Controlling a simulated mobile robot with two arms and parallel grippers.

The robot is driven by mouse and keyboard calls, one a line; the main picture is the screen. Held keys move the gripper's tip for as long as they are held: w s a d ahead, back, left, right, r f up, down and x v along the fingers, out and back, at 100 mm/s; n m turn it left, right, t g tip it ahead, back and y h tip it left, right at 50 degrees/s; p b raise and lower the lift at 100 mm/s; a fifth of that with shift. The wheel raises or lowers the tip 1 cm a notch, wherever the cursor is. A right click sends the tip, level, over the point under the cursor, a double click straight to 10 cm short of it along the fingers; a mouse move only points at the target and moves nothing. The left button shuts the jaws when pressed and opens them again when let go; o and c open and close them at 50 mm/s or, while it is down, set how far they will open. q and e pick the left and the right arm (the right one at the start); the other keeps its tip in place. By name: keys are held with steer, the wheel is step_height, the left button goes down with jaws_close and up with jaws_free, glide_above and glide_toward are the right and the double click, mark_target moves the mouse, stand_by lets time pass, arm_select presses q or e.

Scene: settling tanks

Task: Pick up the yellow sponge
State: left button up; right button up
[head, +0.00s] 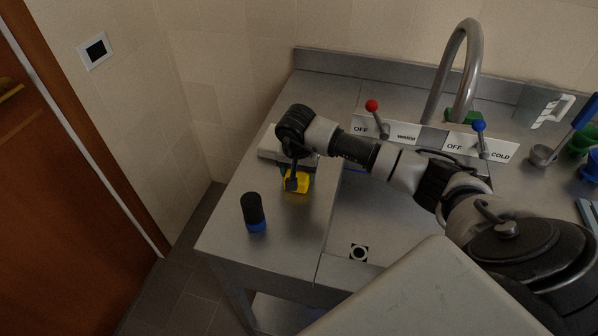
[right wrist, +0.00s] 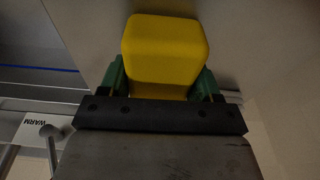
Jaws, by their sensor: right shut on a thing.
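The yellow sponge (head: 297,182) is on the left part of the steel counter in the head view, partly hidden by my right gripper (head: 291,178). In the right wrist view the yellow sponge (right wrist: 165,52) sits between the two green fingers of my right gripper (right wrist: 162,80), which is shut on it. Whether the sponge touches the counter cannot be told. My left gripper is in neither view.
A dark bottle with a blue base (head: 254,213) stands near the counter's front left. A grey block (head: 268,146) lies behind the gripper. The faucet (head: 462,70), red-knobbed lever (head: 373,107) and blue-knobbed lever (head: 479,127) stand at the back.

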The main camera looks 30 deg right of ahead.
steer(key=shift+r+p, duration=0.3)
steer(key=shift+r, duration=0.25)
step_height(320, 180, up, 4)
steer(key=shift+s+d+f+p, duration=0.1)
steer(key=shift+d+p, duration=0.05)
steer(key=shift+p, duration=0.95)
steer(key=shift+s+d+r+p, duration=0.5)
steer(key=shift+s+d+r, duration=0.55)
steer(key=shift+s, duration=0.5)
steer(key=shift+s+d+r+p, duration=0.55)
steer(key=shift+s+d+r, duration=0.55)
steer(key=shift+s, duration=0.4)
steer(key=shift+s+d+r+p, duration=0.5)
steer(key=shift+s+d+r, duration=0.4)
steer(key=shift+s+d, duration=0.5)
steer(key=shift+s+a, duration=0.1)
steer(key=shift+a, duration=0.1)
